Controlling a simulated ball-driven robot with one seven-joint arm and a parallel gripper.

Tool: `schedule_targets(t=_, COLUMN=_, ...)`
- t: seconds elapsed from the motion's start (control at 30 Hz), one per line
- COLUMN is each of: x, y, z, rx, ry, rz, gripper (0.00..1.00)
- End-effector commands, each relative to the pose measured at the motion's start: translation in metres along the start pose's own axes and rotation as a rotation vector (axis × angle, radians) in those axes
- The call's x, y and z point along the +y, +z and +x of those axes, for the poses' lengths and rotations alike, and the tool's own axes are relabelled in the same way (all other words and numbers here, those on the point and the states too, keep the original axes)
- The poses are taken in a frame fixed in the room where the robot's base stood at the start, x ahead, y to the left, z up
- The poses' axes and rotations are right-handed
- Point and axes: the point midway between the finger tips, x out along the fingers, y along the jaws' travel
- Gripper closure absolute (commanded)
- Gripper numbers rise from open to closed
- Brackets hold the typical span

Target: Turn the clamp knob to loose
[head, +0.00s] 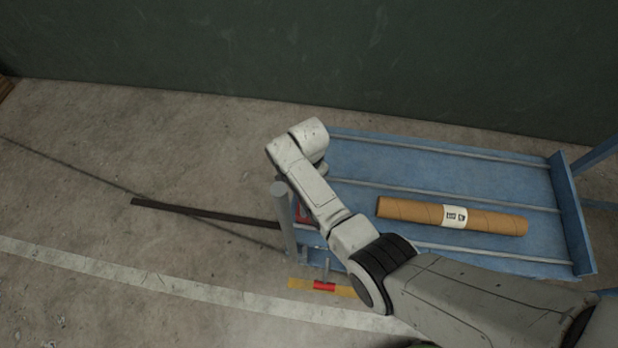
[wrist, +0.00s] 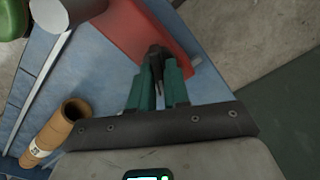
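My gripper's teal fingers with dark tips (wrist: 157,62) show in the wrist view. The fingers are close together, the tips nearly meeting, over the edge of a red block (wrist: 150,30). No knob stands out clearly; I cannot tell whether a small dark part sits between the tips. A small pale stub (wrist: 196,61) sticks out at the block's right end. In the head view my arm hides the gripper, and a bit of red (head: 303,213) shows at the left edge of the blue cart (head: 370,153).
A cardboard tube (head: 453,216) with a white label lies on the cart; it also shows in the wrist view (wrist: 72,112). A grey post (head: 284,220) stands at the cart's left corner. A red piece (head: 324,286) sits on a yellow strip (head: 301,284). Floor at left is mostly clear.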

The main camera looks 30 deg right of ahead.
Motion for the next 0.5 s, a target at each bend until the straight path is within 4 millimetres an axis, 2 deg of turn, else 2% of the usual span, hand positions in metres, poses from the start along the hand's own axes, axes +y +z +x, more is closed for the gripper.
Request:
schedule_targets(t=0.03, x=-0.0003, y=-0.0002, z=-0.0004, rx=0.000, ry=-0.001, rz=0.000, gripper=0.79)
schedule_targets(t=0.2, x=0.0002, y=0.0001, z=0.0001, rx=-0.001, ry=0.001, rz=-0.001, gripper=0.62)
schedule_targets(t=0.5, x=0.0004, y=0.0003, z=-0.0022, rx=-0.001, ry=0.001, rz=-0.002, gripper=0.62)
